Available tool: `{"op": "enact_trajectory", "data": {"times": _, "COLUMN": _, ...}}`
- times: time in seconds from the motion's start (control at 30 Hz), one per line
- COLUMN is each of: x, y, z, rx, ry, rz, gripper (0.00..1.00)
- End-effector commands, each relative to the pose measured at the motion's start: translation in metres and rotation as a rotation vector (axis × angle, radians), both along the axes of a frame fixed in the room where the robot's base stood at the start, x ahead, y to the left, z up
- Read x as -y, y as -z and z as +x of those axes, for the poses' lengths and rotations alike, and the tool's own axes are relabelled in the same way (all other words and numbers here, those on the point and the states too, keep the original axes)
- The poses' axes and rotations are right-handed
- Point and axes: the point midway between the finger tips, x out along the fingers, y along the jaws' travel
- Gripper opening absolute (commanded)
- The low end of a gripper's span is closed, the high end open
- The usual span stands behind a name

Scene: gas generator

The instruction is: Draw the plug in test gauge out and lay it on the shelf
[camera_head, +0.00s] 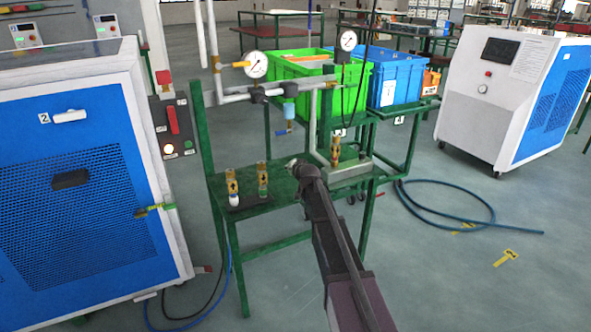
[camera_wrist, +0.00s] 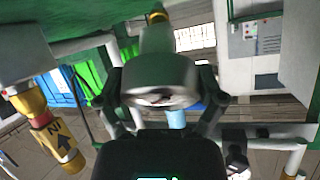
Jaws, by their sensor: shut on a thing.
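My gripper (camera_head: 304,172) is over the green shelf (camera_head: 285,196), at the end of my dark arm. In the wrist view my gripper (camera_wrist: 163,88) has its fingers closed on both sides of a round grey metal body, taken as the test gauge (camera_wrist: 160,75). A pale stem runs from it toward a yellow end near the green surface. I cannot tell whether the stem is still joined to a fitting. In the head view only a small pale bit shows at my gripper's tip; the arm hides the rest.
Two brass fittings (camera_head: 232,187) (camera_head: 263,178) stand upright on the shelf, left of my gripper. Another brass fitting (camera_head: 335,150) is to the right by a grey block (camera_head: 348,176). Pipes with dial gauges (camera_head: 253,65) (camera_head: 348,40) rise behind.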

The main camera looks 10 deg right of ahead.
Motion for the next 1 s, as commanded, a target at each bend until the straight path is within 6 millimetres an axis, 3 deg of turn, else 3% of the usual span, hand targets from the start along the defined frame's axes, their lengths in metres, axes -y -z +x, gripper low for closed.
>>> {"op": "enact_trajectory", "data": {"times": 0.57, "x": -0.0002, "y": 0.0089, "z": 0.0000, "rx": 0.001, "ry": 0.000, "rz": 0.000, "gripper": 0.27}}
{"op": "enact_trajectory", "data": {"times": 0.6, "x": -0.0002, "y": 0.0089, "z": 0.0000, "rx": 0.001, "ry": 0.000, "rz": 0.000, "gripper": 0.91}}
{"op": "enact_trajectory", "data": {"times": 0.63, "x": -0.0005, "y": 0.0089, "z": 0.0001, "rx": 0.001, "ry": -0.001, "rz": 0.000, "gripper": 0.99}}
{"op": "enact_trajectory", "data": {"times": 1.0, "x": -0.0012, "y": 0.0092, "z": -0.0001, "rx": -0.001, "ry": -0.001, "rz": -0.001, "gripper": 1.00}}
